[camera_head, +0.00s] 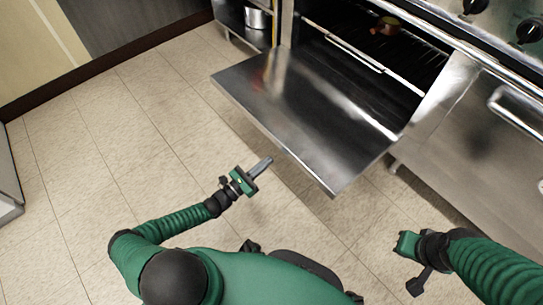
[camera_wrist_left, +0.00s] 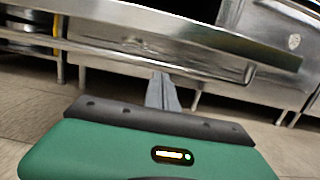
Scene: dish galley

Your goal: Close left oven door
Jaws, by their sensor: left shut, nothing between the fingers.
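The left oven door (camera_head: 300,105) is a steel panel hinged at its lower edge. It hangs open and roughly level, sticking out from the oven (camera_head: 400,55) over the floor. In the left wrist view the door (camera_wrist_left: 190,40) crosses the picture as a slanted steel slab above the fingers. My left gripper (camera_head: 265,163) is shut and empty, near the door's front edge and apart from it in the head view; its closed fingers (camera_wrist_left: 162,92) point toward the oven front. My right gripper (camera_head: 412,262) is at the lower right, its fingers too unclear to read.
A closed steel door with a bar handle (camera_head: 517,108) is right of the open oven. Black knobs (camera_head: 527,30) sit above. A shelf with a metal pot (camera_head: 258,15) stands left of the oven. The tiled floor (camera_head: 110,130) on the left is clear.

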